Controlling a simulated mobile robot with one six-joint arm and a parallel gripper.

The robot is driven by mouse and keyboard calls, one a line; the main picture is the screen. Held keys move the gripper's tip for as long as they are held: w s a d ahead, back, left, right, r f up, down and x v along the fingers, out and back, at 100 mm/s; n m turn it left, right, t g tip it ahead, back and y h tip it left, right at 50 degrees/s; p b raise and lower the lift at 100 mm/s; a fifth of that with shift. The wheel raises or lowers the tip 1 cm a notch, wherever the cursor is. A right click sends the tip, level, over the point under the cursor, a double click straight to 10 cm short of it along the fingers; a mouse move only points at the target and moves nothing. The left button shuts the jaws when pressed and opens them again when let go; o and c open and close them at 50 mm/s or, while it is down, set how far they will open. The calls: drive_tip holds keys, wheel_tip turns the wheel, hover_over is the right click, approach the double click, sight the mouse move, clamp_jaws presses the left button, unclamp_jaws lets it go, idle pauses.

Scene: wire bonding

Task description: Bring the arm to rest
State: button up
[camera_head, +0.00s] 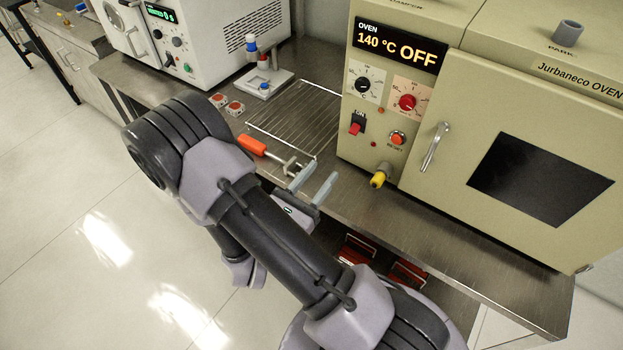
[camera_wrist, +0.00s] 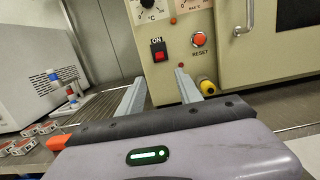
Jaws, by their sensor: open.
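My gripper (camera_head: 314,182) is open and empty, with its two grey fingers apart above the bench near the oven's front. In the wrist view the fingers of my gripper (camera_wrist: 160,90) point toward the oven's switch panel. My arm is folded across the head view, from the lower right up to the left and back to the gripper. A tool with an orange handle (camera_head: 252,145) lies beside the gripper on the bench. Its far end is close to the fingers, and I cannot tell whether they touch. The orange handle also shows at the lower left of the wrist view (camera_wrist: 57,142).
The beige oven (camera_head: 400,140) reads 140 °C OFF, its door shut. A yellow-tipped knob (camera_head: 379,178) sticks out low on its front. A wire rack (camera_head: 295,115), small red-topped boxes (camera_head: 234,107) and a small stand (camera_head: 266,82) are on the steel bench. Red-handled items (camera_head: 357,248) lie below.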

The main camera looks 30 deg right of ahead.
drive_tip(key=v, duration=0.3)
drive_tip(key=shift+s+a, duration=0.1)
drive_tip(key=shift+a, duration=0.15)
drive_tip(key=s+d+r+m+g+y, duration=0.2)
drive_tip(key=s+d+r+m+g, duration=0.1)
drive_tip(key=s+r+m+g, duration=0.55)
drive_tip(key=s+a+f+m+g+y, duration=0.1)
drive_tip(key=s+a+m+g+y, duration=0.25)
drive_tip(key=s+m+y, duration=0.55)
drive_tip(key=w+a+r+m+t+y, duration=0.3)
drive_tip(key=a+r+m+t+y, duration=0.1)
drive_tip(key=a+r+t, duration=0.1)
drive_tip(key=w+a+r+m+t+y, duration=0.3)
drive_tip(key=a+r+m+t+y, duration=0.1)
drive_tip(key=a, duration=0.4)
drive_tip(key=shift+w+a+r+m+t+y, duration=0.4)
drive_tip(key=shift+r+m+t, duration=0.15)
drive_tip(key=shift+m, duration=0.2)
